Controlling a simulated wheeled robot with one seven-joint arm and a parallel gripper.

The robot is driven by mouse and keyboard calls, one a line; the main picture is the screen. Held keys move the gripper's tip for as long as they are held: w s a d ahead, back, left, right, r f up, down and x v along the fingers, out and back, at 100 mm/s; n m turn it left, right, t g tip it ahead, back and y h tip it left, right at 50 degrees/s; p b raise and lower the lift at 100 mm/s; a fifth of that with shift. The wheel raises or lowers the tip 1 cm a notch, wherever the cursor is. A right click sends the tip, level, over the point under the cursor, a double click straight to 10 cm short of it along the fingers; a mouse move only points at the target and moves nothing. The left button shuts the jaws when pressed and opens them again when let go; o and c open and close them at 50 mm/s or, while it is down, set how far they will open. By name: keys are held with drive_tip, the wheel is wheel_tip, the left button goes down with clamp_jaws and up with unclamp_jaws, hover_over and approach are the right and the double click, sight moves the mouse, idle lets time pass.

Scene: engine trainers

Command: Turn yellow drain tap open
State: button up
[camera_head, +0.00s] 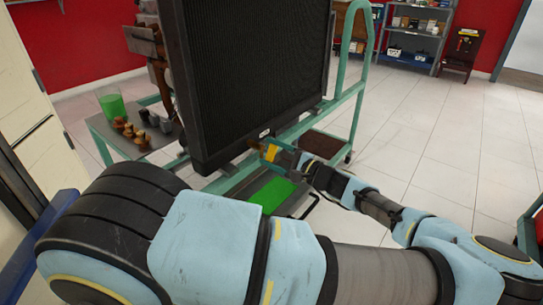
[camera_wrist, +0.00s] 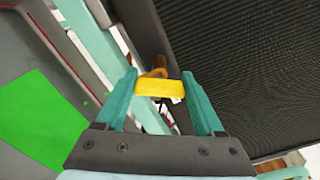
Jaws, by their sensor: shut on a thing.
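The yellow drain tap (camera_wrist: 160,88) shows in the wrist view as a short yellow handle in front of a copper-brown fitting (camera_wrist: 155,73), below the radiator's edge. My gripper (camera_wrist: 161,90) has its two teal fingers on either side of the yellow handle, shut on it. In the head view my gripper (camera_head: 278,153) is at the lower edge of the black radiator (camera_head: 255,70), with a bit of yellow showing there. My fingers partly hide the tap in the head view.
Green liquid (camera_head: 271,194) lies in a tray below the radiator; it also shows in the wrist view (camera_wrist: 42,120). A container of green liquid (camera_head: 111,103) and several brown fittings stand on the left shelf.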

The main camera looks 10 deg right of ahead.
drive_tip(key=n+b, duration=0.1)
drive_tip(key=n, duration=0.2)
drive_tip(key=n+b, duration=0.1)
drive_tip(key=n, duration=0.1)
drive_tip(key=shift+f+n, duration=0.2)
drive_tip(key=shift+n, duration=0.2)
idle(0.4)
drive_tip(key=o, duration=1.4)
drive_tip(key=shift+r, duration=0.1)
drive_tip(key=b+v, duration=0.1)
drive_tip(key=v, duration=1)
